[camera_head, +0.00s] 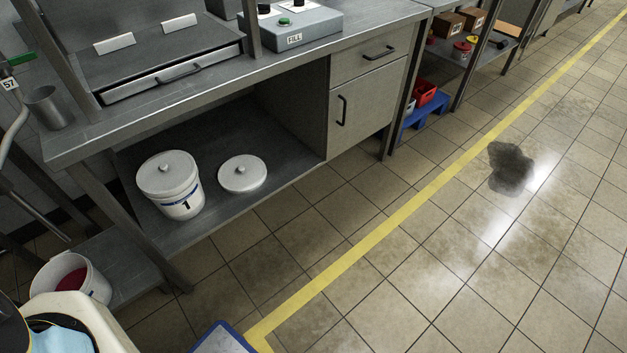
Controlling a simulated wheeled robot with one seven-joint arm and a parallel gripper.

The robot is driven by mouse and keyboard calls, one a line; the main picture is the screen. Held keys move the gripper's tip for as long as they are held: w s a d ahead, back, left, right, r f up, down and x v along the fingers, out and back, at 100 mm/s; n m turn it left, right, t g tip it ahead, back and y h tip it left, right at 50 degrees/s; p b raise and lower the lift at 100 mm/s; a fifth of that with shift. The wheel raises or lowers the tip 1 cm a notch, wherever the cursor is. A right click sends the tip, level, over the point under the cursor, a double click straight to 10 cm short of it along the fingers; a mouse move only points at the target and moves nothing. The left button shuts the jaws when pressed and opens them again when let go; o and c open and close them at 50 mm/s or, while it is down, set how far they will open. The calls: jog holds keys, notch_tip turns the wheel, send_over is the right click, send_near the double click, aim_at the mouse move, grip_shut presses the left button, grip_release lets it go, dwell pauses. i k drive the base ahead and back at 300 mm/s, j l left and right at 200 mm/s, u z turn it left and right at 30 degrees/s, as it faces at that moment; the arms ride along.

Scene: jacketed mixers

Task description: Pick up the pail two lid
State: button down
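A loose round grey-white lid (243,173) with a small knob on top lies flat on the grey lower shelf of the steel workbench, with no number visible on it. To its left stands a white pail marked 1 (171,186), with a similar knobbed lid (167,174) on it. An open white pail (92,286) with dark red contents is at the lower left; no number shows on its visible side. My gripper is not in view.
The steel bench top (200,108) overhangs the lower shelf (262,205). A bench leg (130,237) stands in front of the shelf's left end. A grey drawer unit (366,95) closes the right side. Tiled floor in front is open, with a yellow line (385,228) and dark stain (510,168).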

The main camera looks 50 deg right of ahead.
aim_at(240, 174)
jog(key=k+l+z, duration=0.3)
jog(key=k+z, duration=0.15)
jog(key=k+l+z, duration=0.45)
jog(key=k+l, duration=0.4)
jog(key=l, duration=0.15)
jog(key=i+j+u, duration=0.1)
jog(key=u, duration=1.15)
jog(key=i+l+u, duration=0.1)
jog(key=i+u, duration=0.3)
jog(key=i+l+u, duration=0.2)
jog(key=u, duration=0.2)
jog(key=i+l+u, duration=0.4)
jog(key=i+l, duration=0.7)
jog(key=l, duration=0.2)
jog(key=u, duration=0.05)
